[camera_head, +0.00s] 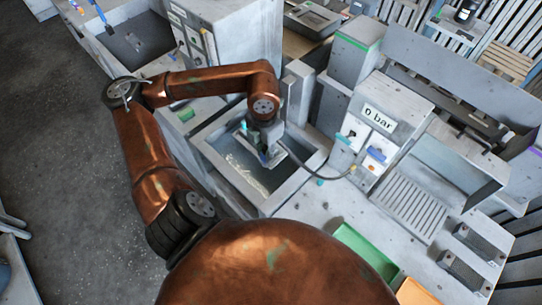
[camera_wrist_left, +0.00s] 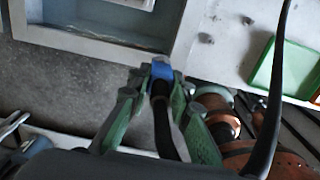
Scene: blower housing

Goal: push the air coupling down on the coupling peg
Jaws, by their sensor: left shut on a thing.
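My left gripper (camera_head: 266,156) hangs over the grey open basin in the head view. In the left wrist view its green fingers (camera_wrist_left: 160,84) are shut on a small blue piece with a black hose, which I take as the air coupling (camera_wrist_left: 162,70). In the head view the hose (camera_head: 312,174) runs from the gripper to the right, to the box marked "0 bar". The coupling itself is mostly hidden there by the gripper. I cannot make out the coupling peg for certain. My right gripper is not in view.
The grey basin (camera_head: 292,190) has raised walls around the gripper. The "0 bar" box (camera_head: 398,108) with small blue and white parts stands to the right. A green tray (camera_head: 362,252) lies at the front, and a slotted plate (camera_head: 408,210) right of it.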

